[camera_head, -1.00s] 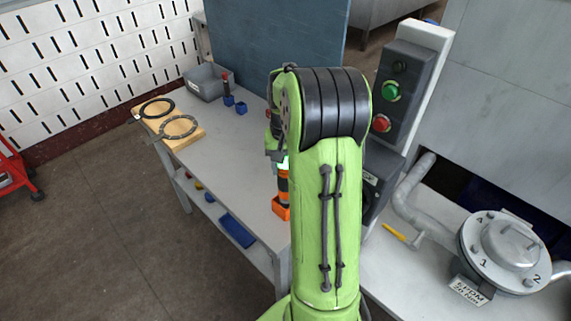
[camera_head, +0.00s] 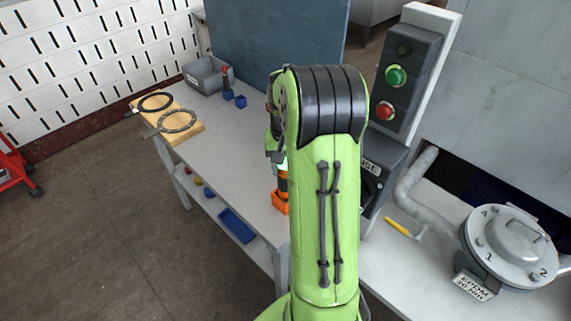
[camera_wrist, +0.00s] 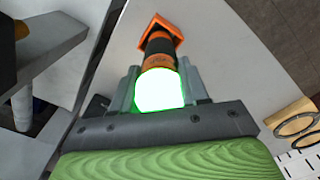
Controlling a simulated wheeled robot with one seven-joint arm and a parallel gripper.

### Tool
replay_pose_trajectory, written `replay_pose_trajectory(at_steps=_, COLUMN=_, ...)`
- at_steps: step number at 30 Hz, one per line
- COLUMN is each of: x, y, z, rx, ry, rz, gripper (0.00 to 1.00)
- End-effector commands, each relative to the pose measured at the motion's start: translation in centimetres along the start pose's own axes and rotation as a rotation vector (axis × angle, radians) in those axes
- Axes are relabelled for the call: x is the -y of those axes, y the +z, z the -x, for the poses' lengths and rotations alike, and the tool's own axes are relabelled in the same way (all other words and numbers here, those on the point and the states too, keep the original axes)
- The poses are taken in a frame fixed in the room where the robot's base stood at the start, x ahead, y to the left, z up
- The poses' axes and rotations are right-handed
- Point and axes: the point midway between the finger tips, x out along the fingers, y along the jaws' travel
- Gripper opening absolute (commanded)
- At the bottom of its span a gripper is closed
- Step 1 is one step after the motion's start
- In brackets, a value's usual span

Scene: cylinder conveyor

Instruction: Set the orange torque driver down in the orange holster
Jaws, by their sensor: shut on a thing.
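The torque driver (camera_head: 283,184) is upright, with a black body, orange bands and a bright glowing green-white end. It also shows in the wrist view (camera_wrist: 158,48). My gripper (camera_wrist: 160,84) is shut on it near the glowing end; in the head view my gripper (camera_head: 277,158) is partly hidden behind my green arm. The orange holster (camera_head: 279,204) sits on the grey bench, directly under the driver. In the wrist view the holster (camera_wrist: 164,24) frames the driver's lower end. The lower end meets the holster's opening; how deep it sits I cannot tell.
A wooden board (camera_head: 182,130) with rings lies at left. A button box (camera_head: 402,75) and a flanged vessel (camera_head: 510,245) are at right.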

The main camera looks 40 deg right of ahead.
Motion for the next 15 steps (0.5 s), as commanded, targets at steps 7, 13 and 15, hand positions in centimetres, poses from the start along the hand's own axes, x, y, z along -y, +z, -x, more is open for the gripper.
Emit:
replay_pose_trajectory(at_steps=7, x=0.00, y=-0.04, z=0.14, rx=-0.002, ry=0.000, rz=0.000, gripper=0.58)
replay_pose_trajectory(at_steps=13, x=0.00, y=-0.03, z=0.11, rx=-0.001, ry=0.000, rz=0.000, gripper=0.74)
replay_pose_trajectory(at_steps=15, x=0.00, y=-0.02, z=0.10, rx=-0.001, ry=0.000, rz=0.000, gripper=0.74)
